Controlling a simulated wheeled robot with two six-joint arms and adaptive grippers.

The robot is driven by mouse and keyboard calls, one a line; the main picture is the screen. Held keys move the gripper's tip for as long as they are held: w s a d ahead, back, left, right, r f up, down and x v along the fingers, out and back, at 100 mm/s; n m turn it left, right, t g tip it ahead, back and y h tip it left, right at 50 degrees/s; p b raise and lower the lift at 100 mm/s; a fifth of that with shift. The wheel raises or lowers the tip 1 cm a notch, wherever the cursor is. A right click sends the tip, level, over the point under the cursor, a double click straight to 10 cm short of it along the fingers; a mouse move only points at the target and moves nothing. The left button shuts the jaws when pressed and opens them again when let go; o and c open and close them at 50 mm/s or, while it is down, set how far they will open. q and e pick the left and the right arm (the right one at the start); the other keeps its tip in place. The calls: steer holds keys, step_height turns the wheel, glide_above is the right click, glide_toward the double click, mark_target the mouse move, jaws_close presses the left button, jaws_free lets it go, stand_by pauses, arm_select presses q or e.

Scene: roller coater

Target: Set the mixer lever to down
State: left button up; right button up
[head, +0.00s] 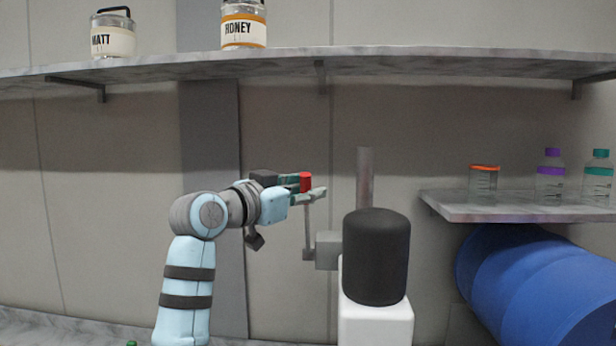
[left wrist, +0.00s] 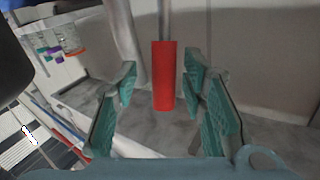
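The mixer lever has a red handle (left wrist: 163,76) on a thin grey rod. In the head view the red handle (head: 305,181) is at the upper end of the rod, which rises from a grey block (head: 327,250), so the lever points up. My left gripper (head: 312,186) is at the handle. In the left wrist view its two green-padded fingers are open, one on each side of the handle, with visible gaps on both sides. The handle's far side is hidden in the head view. My right gripper is not in view.
A black cylinder (head: 376,257) on a white body (head: 376,322) stands right of the lever, near a grey post (head: 364,178). A low shelf (head: 500,208) with bottles and a blue drum (head: 540,285) are farther right. A long shelf (head: 200,68) with canisters runs above.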

arm_select(q)
steer(key=shift+w+d+f, duration=0.1)
steer(key=shift+w+d, duration=0.15)
steer(key=shift+w, duration=0.7)
steer(key=shift+s+a, duration=0.15)
steer(key=shift+s, duration=0.3)
steer(key=shift+c, duration=0.4)
steer(key=c, duration=0.4)
jaws_close()
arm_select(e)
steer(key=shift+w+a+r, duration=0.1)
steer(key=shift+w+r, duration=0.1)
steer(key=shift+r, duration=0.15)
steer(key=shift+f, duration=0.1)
